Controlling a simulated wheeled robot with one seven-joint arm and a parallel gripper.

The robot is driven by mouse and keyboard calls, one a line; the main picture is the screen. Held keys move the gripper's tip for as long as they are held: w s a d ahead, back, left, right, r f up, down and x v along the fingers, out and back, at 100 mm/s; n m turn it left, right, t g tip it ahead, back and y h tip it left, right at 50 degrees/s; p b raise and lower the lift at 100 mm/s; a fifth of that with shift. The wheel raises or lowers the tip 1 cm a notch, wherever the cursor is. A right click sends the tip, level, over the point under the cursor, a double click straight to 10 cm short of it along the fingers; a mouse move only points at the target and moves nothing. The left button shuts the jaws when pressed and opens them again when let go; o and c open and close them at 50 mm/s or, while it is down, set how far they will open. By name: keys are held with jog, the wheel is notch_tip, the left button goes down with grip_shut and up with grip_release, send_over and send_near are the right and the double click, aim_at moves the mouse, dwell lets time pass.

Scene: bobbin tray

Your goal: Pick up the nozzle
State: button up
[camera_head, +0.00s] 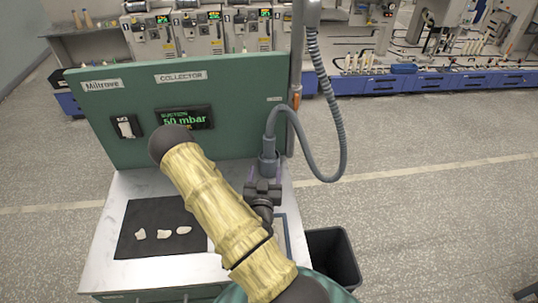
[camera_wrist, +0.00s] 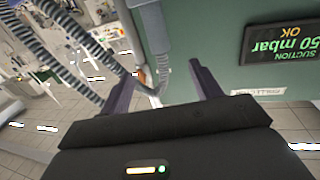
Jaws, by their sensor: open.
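The nozzle (camera_head: 268,162) appears as a dark grey cylinder on the lower end of a ribbed grey hose, in front of the green panel. It looks roughly upright. My gripper (camera_head: 265,180) is just below and in front of it, covering its lower part. In the wrist view my gripper (camera_wrist: 163,85) has its two dark purple fingers spread apart. Part of the hose (camera_wrist: 155,90) shows between them. The nozzle itself is not clear in the wrist view, and whether the fingers touch it cannot be told.
The hose (camera_head: 340,110) loops right from a vertical pole (camera_head: 297,70). The green panel (camera_head: 230,125) carries a display (camera_head: 185,119) reading 50 mbar. Pale scraps (camera_head: 163,232) lie on a black mat (camera_head: 135,210) on the left of the worktop. A dark bin (camera_head: 335,250) stands right.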

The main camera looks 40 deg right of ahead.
aim_at(268, 144)
dwell(0.3)
jog(key=b+x, duration=0.4)
jog(key=b, duration=0.4)
jog(key=shift+w+d+f, duration=0.1)
jog(key=shift+w+f, duration=0.05)
jog(key=shift+w, duration=0.1)
jog(key=shift+w+d+b, duration=0.1)
jog(key=shift+d+b, duration=0.1)
jog(key=shift+b, duration=0.95)
jog(key=p+x, duration=0.1)
jog(key=x, duration=0.3)
jog(key=p+x, duration=0.1)
jog(key=x, duration=0.1)
jog(key=shift+w+d+r+p, duration=0.25)
jog(key=shift+d+p, duration=0.05)
jog(key=shift+w+d+f, duration=0.1)
jog(key=shift+w+d, duration=0.1)
